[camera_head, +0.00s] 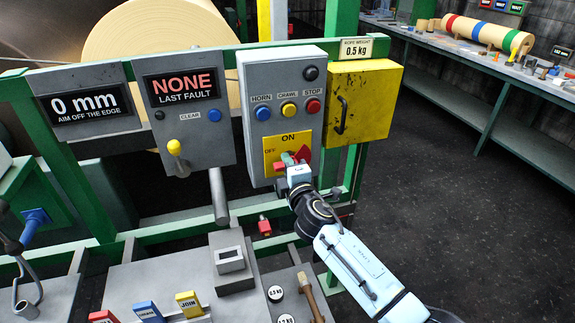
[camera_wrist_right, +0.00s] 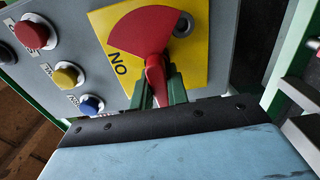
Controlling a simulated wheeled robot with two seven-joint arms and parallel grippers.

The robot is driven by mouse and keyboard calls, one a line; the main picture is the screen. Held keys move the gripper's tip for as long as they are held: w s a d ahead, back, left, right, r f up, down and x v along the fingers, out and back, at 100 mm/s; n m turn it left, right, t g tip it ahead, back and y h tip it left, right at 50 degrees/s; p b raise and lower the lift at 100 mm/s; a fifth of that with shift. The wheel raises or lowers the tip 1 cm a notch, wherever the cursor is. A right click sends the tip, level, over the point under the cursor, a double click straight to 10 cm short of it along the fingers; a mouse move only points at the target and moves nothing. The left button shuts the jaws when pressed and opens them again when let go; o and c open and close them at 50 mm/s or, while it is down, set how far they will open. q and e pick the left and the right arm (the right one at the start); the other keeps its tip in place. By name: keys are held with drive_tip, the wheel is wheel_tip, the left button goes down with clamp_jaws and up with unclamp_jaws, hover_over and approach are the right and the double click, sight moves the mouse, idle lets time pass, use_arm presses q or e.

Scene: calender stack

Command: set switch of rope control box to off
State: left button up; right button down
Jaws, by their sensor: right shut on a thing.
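The rope control box (camera_head: 291,80) is a grey box on the green frame, with HORN, CRAWL and STOP buttons. Its yellow switch plate (camera_head: 272,144) reads ON at the top and OFF at the left. The red switch (camera_wrist_right: 143,30) has a fan-shaped body and a narrow handle. My right gripper (camera_head: 294,158) is at the plate. In the right wrist view its green fingers (camera_wrist_right: 157,88) are shut on the red handle, one on each side. The gripper hides part of the switch in the head view, so its exact setting is hard to tell. My left gripper is not in view.
A yellow box (camera_head: 366,100) with a black handle adjoins the control box on the right. The NONE fault panel (camera_head: 187,120) with a yellow-knobbed lever (camera_head: 176,150) is on the left. Dark floor is open at right.

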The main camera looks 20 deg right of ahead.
drive_tip(key=c, duration=1.4)
unclamp_jaws()
drive_tip(key=shift+o, duration=0.2)
drive_tip(key=s, duration=1.3)
drive_tip(key=shift+s+d, duration=0.2)
drive_tip(key=shift+d, duration=0.05)
